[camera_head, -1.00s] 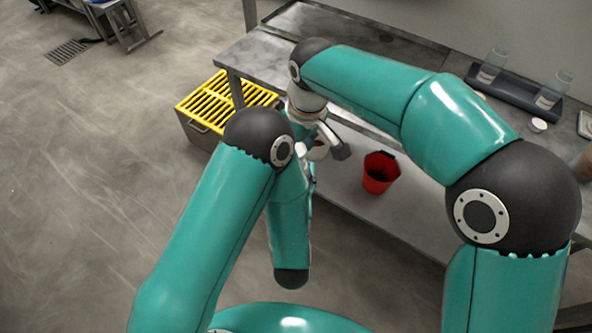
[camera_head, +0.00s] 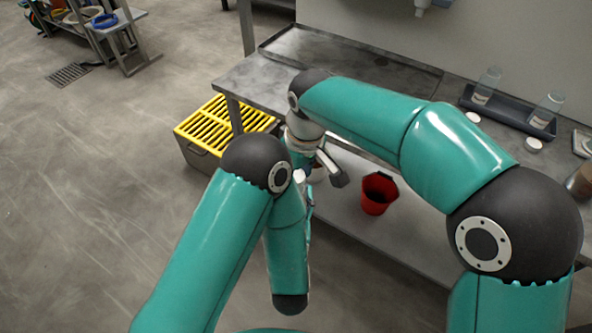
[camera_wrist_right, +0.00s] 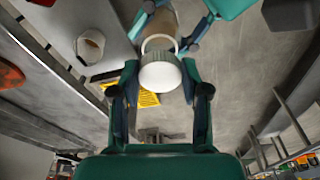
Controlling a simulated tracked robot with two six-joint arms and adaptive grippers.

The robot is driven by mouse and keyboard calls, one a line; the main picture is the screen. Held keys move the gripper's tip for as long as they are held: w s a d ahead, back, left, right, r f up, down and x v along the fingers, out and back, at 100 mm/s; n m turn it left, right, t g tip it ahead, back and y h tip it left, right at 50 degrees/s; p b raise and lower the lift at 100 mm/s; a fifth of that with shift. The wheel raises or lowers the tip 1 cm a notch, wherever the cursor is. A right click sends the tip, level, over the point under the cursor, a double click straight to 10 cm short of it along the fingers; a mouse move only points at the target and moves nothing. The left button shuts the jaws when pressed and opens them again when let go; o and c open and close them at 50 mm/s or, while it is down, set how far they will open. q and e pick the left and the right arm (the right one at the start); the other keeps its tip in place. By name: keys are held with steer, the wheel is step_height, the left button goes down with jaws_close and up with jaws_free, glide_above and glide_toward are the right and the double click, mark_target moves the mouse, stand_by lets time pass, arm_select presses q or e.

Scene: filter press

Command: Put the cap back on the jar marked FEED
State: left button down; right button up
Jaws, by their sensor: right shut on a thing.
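My right gripper (camera_wrist_right: 160,84) is shut on a white round cap (camera_wrist_right: 160,74), its fingers on either side of it in the right wrist view. Just beyond the cap is a jar with a brownish body (camera_wrist_right: 161,30). The cap overlaps the jar's near end; I cannot tell whether they touch. My left gripper (camera_wrist_right: 172,24) is shut on the jar, with fingers at both sides. No FEED marking is readable. In the head view my arms hide most of both grippers, the cap and the jar.
A red bucket (camera_head: 376,194) stands on the bench's lower shelf. A crate with a yellow grate (camera_head: 222,124) is at the bench's left end. Two clear jars (camera_head: 487,86) (camera_head: 548,110) stand in a dark tray, with white caps (camera_head: 473,117) (camera_head: 533,144) in front.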

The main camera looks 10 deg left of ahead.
steer(key=shift+f, duration=0.6)
steer(key=shift+f, duration=0.6)
stand_by(0.3)
steer(key=m, duration=0.3)
steer(key=shift+a, duration=0.1)
steer(key=o, duration=0.7)
steer(key=shift+o, duration=0.2)
steer(key=shift+r, duration=0.1)
